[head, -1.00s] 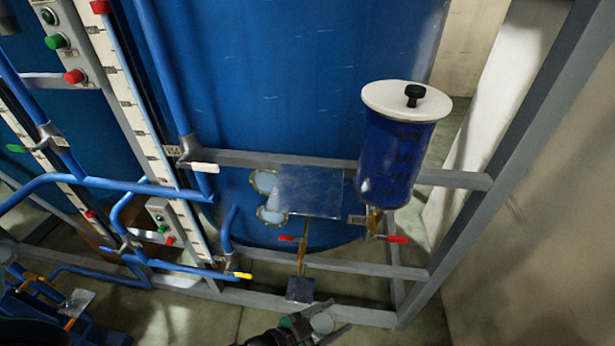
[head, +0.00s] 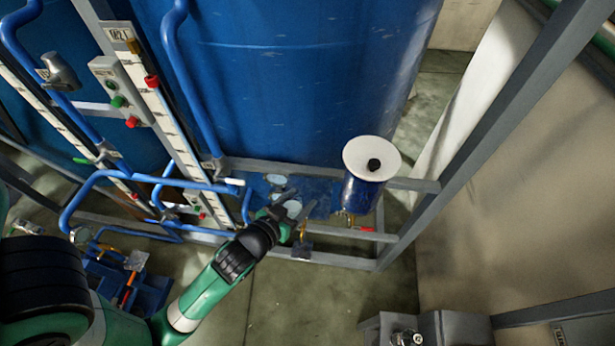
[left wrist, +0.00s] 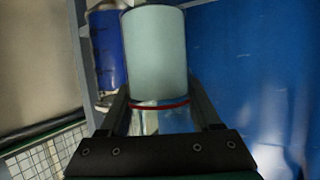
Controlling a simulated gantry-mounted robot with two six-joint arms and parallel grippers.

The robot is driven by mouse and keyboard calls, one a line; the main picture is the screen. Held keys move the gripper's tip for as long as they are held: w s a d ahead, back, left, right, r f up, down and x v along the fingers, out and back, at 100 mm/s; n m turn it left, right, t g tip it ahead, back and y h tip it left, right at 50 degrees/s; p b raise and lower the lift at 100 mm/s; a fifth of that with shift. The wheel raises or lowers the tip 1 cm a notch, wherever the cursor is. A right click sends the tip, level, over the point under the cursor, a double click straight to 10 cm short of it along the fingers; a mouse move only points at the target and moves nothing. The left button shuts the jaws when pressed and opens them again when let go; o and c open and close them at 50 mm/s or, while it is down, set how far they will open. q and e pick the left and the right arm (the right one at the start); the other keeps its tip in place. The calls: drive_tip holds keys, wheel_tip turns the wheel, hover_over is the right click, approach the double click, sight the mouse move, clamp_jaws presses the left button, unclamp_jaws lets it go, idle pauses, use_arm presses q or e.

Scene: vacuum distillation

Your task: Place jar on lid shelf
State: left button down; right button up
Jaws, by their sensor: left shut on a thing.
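My left gripper (head: 292,206) is shut on the jar (head: 294,208), which shows as a small pale round shape between the fingers in the head view. In the left wrist view, the jar (left wrist: 155,55) is a pale blue-grey cylinder with a red ring near the fingers, clasped from both sides. The lid shelf (head: 322,203) is a flat blue plate at the frame, right beside the fingers and partly hidden by them. I cannot tell the height gap between jar and shelf. My right gripper is not in view.
A dark blue vessel with a white lid (head: 371,159) stands just right of the shelf, with a red-handled valve below. Two round holders (head: 275,180) sit left of the shelf. The big blue tank (head: 290,80) is behind. Blue pipes (head: 85,195) and grey frame bars surround it.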

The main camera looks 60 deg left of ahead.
sight(294, 194)
use_arm(q)
drive_tip(key=r, duration=0.1)
drive_tip(key=a+r+p, duration=0.1)
drive_tip(key=r, duration=0.1)
drive_tip(key=shift+s, duration=0.15)
drive_tip(key=w+a+f+b, duration=0.4)
drive_tip(key=w+a+f, duration=0.5)
drive_tip(key=a+f, duration=0.1)
drive_tip(key=shift+w+b, duration=0.3)
drive_tip(key=shift+b, duration=0.05)
wheel_tip(294, 194, down, 3)
drive_tip(key=shift+r, duration=0.2)
drive_tip(key=shift+f, duration=0.3)
drive_tip(key=c, duration=0.5)
unclamp_jaws()
drive_tip(key=shift+f, duration=0.1)
drive_tip(key=shift+c, duration=0.2)
drive_tip(key=o, duration=0.4)
drive_tip(key=shift+o, duration=0.2)
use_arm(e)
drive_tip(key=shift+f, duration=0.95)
